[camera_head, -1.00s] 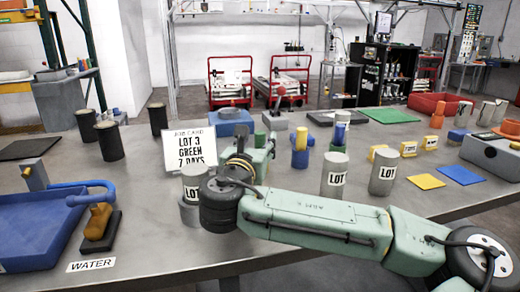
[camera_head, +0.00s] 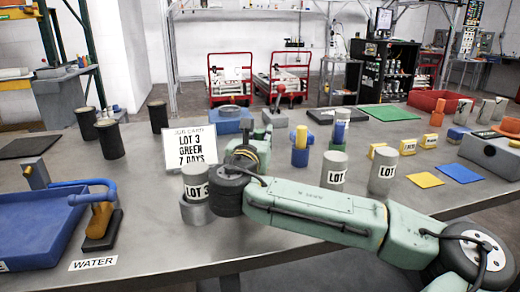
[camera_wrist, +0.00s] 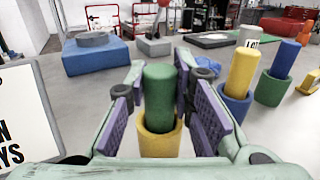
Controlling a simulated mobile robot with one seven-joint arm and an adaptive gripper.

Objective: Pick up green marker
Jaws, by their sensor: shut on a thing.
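The green marker (camera_wrist: 160,98) is a short upright cylinder in the wrist view. Its lower end sits in a yellow cup-shaped holder (camera_wrist: 159,143) on the grey table. My gripper (camera_wrist: 162,88) has its purple-padded fingers on both sides of the marker and is shut on it. In the head view my gripper (camera_head: 256,147) is behind the wrist, right of the job card. The marker is hidden there by my arm.
The job card (camera_head: 190,148) reads LOT 3, GREEN, 7 DAYS. A blue block (camera_wrist: 96,55) stands behind left.

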